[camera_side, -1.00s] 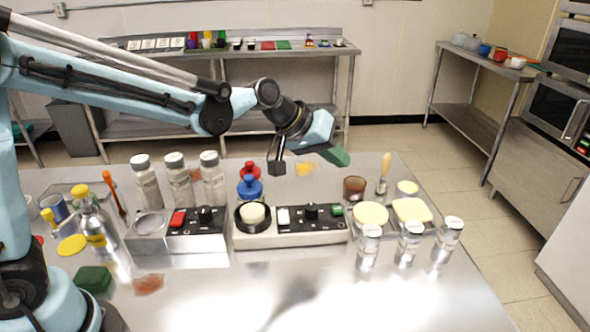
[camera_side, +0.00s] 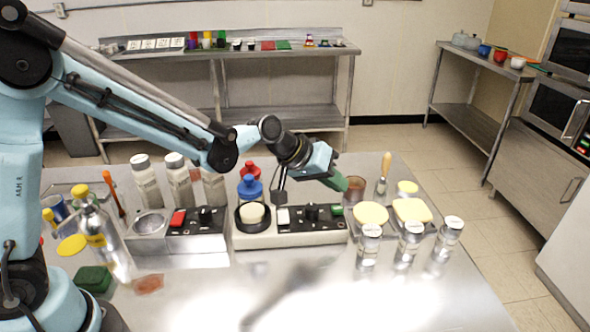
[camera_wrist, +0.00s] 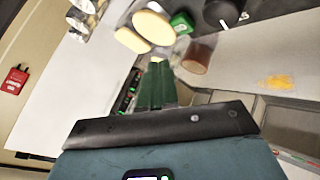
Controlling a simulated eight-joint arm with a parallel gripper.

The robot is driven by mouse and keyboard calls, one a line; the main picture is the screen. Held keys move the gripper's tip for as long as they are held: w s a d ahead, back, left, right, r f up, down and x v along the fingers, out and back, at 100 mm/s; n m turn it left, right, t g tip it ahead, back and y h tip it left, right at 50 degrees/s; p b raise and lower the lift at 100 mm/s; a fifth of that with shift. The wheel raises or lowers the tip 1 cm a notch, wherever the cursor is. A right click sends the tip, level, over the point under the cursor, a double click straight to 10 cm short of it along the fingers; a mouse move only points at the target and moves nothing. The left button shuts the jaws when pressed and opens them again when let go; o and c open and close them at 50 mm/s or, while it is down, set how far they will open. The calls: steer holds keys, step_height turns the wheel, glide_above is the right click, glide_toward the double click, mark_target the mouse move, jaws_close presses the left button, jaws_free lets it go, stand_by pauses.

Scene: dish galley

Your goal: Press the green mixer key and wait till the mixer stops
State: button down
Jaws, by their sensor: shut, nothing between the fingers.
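The mixer (camera_side: 250,240) is a pale console with a cream-topped round bowl at its left. Its dark panel carries a white key (camera_side: 283,216), a black knob (camera_side: 311,212) and the green key (camera_side: 337,210) at the right end. In the wrist view the shut fingers (camera_wrist: 155,82) point up the picture. A green block (camera_wrist: 182,22) lies beyond them; I cannot tell surely whether it is the key.
A brown glass (camera_side: 355,188) stands close behind the fingers. Cream-topped trays (camera_side: 371,214) and several silver-capped jars (camera_side: 411,240) stand right of the mixer. A second console with a red key (camera_side: 178,219) stands at its left.

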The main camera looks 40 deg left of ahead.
mark_target(333, 208)
steer(key=shift+f, duration=1.45)
steer(key=shift+f, duration=0.15)
stand_by(0.9)
steer(key=shift+f, duration=0.25)
steer(key=shift+f, duration=0.45)
stand_by(0.7)
steer(key=shift+r, duration=0.9)
steer(key=shift+r, duration=2.5)
steer(key=shift+s, duration=0.1)
